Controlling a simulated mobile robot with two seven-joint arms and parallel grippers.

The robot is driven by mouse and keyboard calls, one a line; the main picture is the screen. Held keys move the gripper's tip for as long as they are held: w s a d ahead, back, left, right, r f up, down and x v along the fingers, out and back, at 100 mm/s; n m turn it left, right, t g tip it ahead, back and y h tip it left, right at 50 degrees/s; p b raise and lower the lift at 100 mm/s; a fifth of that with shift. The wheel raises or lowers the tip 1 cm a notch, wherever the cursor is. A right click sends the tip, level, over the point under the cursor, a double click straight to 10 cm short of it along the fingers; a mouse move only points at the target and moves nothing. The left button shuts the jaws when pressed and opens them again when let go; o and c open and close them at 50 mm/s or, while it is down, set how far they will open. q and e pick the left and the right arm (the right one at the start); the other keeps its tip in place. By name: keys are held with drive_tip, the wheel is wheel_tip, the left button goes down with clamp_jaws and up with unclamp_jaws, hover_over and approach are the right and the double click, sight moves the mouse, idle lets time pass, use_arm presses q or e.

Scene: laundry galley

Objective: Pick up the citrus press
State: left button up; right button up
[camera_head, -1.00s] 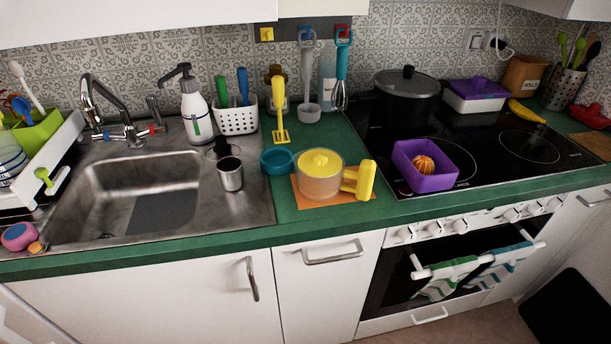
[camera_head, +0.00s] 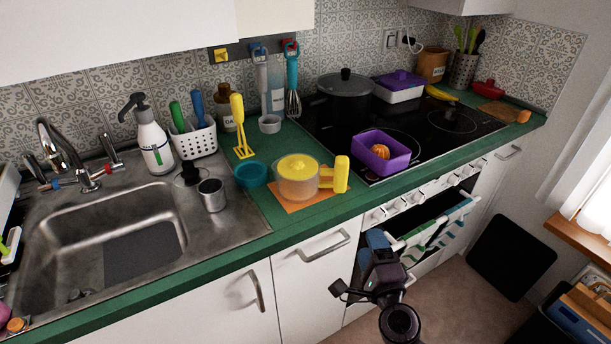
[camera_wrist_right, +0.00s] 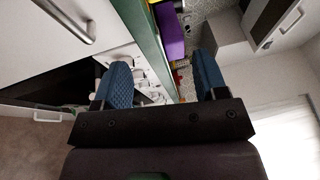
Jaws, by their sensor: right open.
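The citrus press (camera_head: 297,180) is a clear bowl with a yellow cone on top and a yellow handle (camera_head: 341,174) on its right. It stands upright on an orange mat (camera_head: 315,199) on the green counter, between the sink and the stove. My right gripper (camera_head: 375,244) is in front of the oven, below and to the right of the press, apart from it. In the right wrist view its two blue-padded fingers (camera_wrist_right: 163,84) are spread apart with nothing between them. The press cannot be made out in that view. My left gripper is not in view.
A teal bowl (camera_head: 252,174) stands just left of the press, and a metal cup (camera_head: 212,195) is by the sink. A purple box (camera_head: 381,152) with an orange is on the stove edge. Towels (camera_head: 437,232) hang on the oven handle near my right gripper.

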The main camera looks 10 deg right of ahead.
drive_tip(key=w+r+m+h, duration=0.3)
drive_tip(key=w+r+m, duration=0.2)
drive_tip(key=m, duration=0.5)
drive_tip(key=m+g+p, duration=0.2)
drive_tip(key=m, duration=0.7)
approach(342, 157)
drive_tip(key=w+f, duration=0.1)
drive_tip(key=f, duration=0.1)
drive_tip(key=shift+w+d+b, duration=0.2)
drive_tip(key=shift+w+b, duration=0.3)
drive_tip(key=shift+w, duration=2.25)
drive_tip(key=w, duration=0.1)
drive_tip(key=w+d, duration=0.1)
drive_tip(key=w, duration=0.2)
drive_tip(key=shift+w+d+b, duration=0.15)
drive_tip(key=shift+d+b, duration=0.1)
drive_tip(key=shift+b, duration=0.05)
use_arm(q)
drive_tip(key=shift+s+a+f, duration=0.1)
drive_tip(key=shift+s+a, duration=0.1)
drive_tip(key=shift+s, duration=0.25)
use_arm(e)
drive_tip(key=shift+w+d+r, duration=0.1)
drive_tip(key=shift+w+r, duration=0.05)
drive_tip(key=shift+w, duration=0.15)
drive_tip(key=c, duration=0.9)
clamp_jaws()
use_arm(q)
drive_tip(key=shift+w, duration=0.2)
